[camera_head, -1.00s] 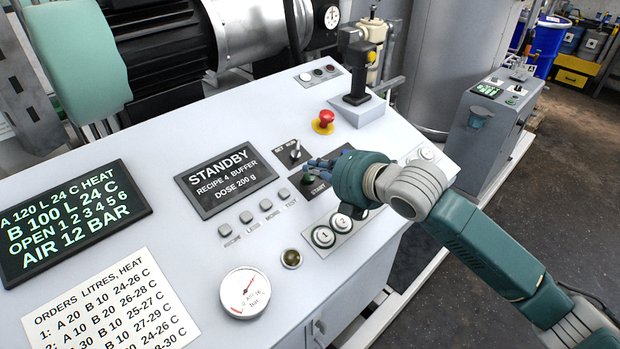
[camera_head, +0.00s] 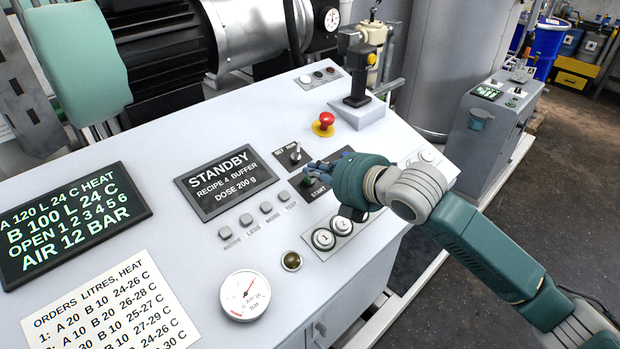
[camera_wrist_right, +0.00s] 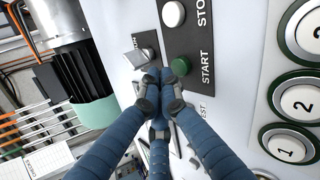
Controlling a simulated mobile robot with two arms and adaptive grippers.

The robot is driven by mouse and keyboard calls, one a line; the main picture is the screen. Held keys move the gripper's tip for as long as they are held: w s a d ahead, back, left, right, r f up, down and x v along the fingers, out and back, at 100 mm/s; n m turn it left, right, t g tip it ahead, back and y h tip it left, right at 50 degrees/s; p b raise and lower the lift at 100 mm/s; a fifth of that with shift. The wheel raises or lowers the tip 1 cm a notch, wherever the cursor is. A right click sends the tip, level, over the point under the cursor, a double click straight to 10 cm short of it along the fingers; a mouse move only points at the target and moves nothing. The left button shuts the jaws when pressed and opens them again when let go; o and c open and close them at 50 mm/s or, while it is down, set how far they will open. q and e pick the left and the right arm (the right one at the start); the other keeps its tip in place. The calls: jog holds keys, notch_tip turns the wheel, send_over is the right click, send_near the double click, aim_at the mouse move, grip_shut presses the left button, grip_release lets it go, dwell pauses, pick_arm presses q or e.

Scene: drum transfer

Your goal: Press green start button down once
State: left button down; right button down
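The green start button (camera_head: 308,181) sits on a dark plate marked START on the sloping console, and it also shows in the right wrist view (camera_wrist_right: 181,67). My right gripper (camera_head: 318,166) is over this plate. In the right wrist view its blue fingers (camera_wrist_right: 160,76) are closed together with nothing between them, and the tips are just beside the green button. I cannot tell whether they touch the panel. The white stop button (camera_wrist_right: 173,14) is on the same plate. The display (camera_head: 227,180) reads STANDBY, RECIPE 4 BUFFER, DOSE 200 g. My left gripper is out of view.
A red emergency button (camera_head: 326,119) and a joystick (camera_head: 357,85) stand behind my gripper. A silver selector switch (camera_head: 295,153) is close to my fingers. Round numbered buttons (camera_head: 323,239) lie in front, beside a pressure gauge (camera_head: 245,294).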

jog(key=shift+f, duration=0.1)
jog(key=shift+w+a+f, duration=0.1)
jog(key=shift+f, duration=0.2)
jog(key=shift+a+f, duration=0.1)
jog(key=shift+f, duration=0.35)
dwell(1.0)
jog(key=shift+d+r+p, duration=0.2)
jog(key=shift+r+p, duration=0.65)
jog(key=shift+s+d+r+p, duration=0.1)
jog(key=shift+s+r+p, duration=0.1)
jog(key=shift+r+p, duration=0.3)
jog(key=r+p, duration=0.2)
jog(key=s+d+r+p, duration=0.1)
jog(key=p, duration=0.1)
jog(key=shift+r, duration=0.35)
